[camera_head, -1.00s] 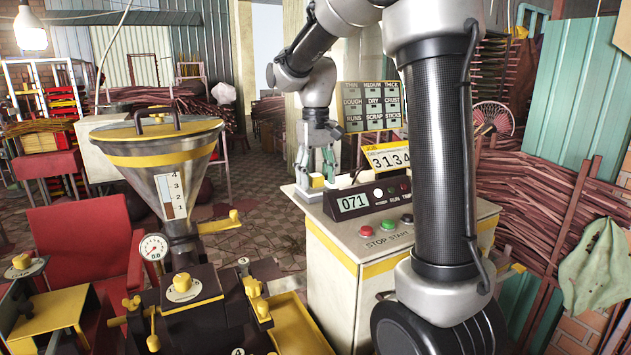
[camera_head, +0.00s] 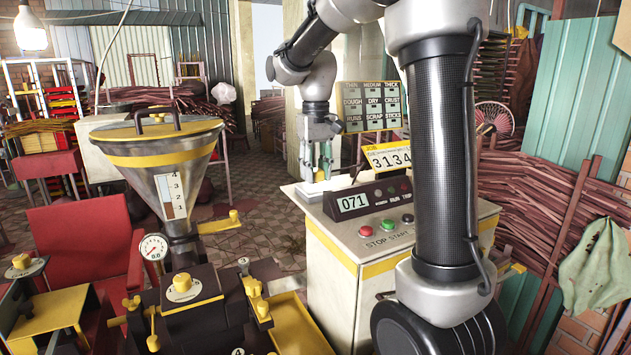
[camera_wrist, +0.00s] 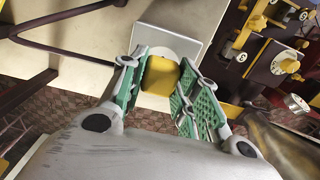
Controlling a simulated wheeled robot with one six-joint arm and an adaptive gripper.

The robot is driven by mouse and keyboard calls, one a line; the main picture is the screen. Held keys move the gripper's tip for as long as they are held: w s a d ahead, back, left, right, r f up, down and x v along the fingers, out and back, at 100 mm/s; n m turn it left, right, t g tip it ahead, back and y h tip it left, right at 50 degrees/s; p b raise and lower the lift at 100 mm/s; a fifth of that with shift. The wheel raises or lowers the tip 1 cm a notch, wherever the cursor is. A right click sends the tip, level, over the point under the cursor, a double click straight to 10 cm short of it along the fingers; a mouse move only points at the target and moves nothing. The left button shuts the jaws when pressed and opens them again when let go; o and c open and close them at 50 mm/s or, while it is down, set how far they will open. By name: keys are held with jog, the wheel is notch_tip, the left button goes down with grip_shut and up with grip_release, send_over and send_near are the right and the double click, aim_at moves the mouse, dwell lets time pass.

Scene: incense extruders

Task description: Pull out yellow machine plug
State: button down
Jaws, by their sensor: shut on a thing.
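The yellow plug (camera_head: 320,176) is at the back left corner of the machine cabinet's top (camera_head: 350,250). In the wrist view the yellow plug (camera_wrist: 159,76) sits between the green finger pads, in front of a pale round socket on a square grey plate (camera_wrist: 192,22). My gripper (camera_head: 322,165) points down and is shut on the plug. It also shows in the wrist view (camera_wrist: 158,82). The plug's lower end is hidden, so I cannot tell whether it is still seated in the socket.
A dark control box (camera_head: 368,197) reading 071 stands right of the plug, with a yellow-topped 3134 sign (camera_head: 389,158) behind it. A metal hopper (camera_head: 165,165) stands to the left. Brown sticks (camera_head: 540,190) are piled at right.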

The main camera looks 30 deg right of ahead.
aim_at(316, 169)
jog(key=shift+r, duration=2.35)
